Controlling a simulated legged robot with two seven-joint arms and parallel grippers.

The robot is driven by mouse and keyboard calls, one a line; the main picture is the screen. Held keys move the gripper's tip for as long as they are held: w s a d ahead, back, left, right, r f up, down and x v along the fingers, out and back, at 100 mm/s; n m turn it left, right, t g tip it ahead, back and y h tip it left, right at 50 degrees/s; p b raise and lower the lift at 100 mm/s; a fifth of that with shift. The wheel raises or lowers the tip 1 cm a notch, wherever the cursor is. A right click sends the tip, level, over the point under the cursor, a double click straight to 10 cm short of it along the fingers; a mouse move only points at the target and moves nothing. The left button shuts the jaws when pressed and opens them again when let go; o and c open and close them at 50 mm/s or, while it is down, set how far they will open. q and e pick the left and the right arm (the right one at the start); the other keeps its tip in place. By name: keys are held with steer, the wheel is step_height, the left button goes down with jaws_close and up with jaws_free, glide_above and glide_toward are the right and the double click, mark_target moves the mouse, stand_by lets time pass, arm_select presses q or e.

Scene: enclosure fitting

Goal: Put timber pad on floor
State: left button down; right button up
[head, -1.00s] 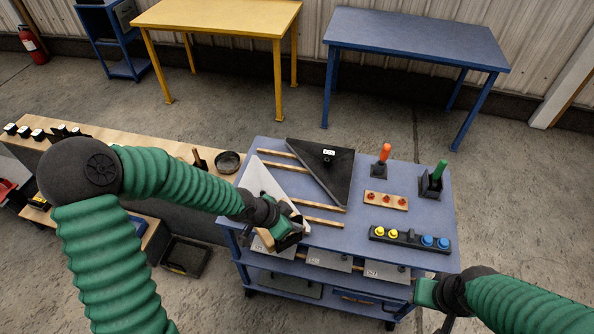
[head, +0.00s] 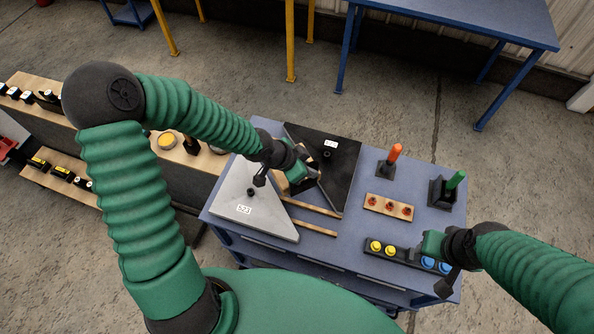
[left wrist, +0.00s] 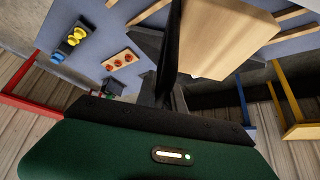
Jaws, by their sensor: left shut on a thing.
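My left gripper (head: 298,176) is above the blue cart, between the light grey triangular plate and the black triangular plate. It is shut on the timber pad (head: 281,186), a pale wooden block mostly hidden by the gripper in the head view. In the left wrist view the timber pad (left wrist: 205,38) shows large beside a dark finger. The grey concrete floor (head: 250,90) is bare behind the cart. My right gripper (head: 446,268) is over the cart's front right corner, by the button strip; its finger opening is unclear.
The blue cart top (head: 345,225) carries the grey plate (head: 238,205), the black plate (head: 335,160), wooden strips (head: 312,207), a red-dotted block (head: 388,207), orange and green handles, and a button strip (head: 385,252). A wooden bench (head: 60,115) stands left. Tables stand behind.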

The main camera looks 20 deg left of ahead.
mark_target(310, 187)
arm_select(q)
steer(key=f, duration=0.9)
steer(key=shift+d+f+b, duration=0.15)
steer(key=shift+d+b, duration=0.2)
steer(key=shift+b, duration=0.05)
steer(key=shift+s+a, duration=0.1)
steer(key=shift+a, duration=0.05)
steer(key=shift+s, duration=0.1)
steer(key=c, duration=1.7)
jaws_free()
steer(key=shift+s, duration=0.15)
steer(key=shift+o, duration=1.2)
steer(key=shift+d, duration=0.2)
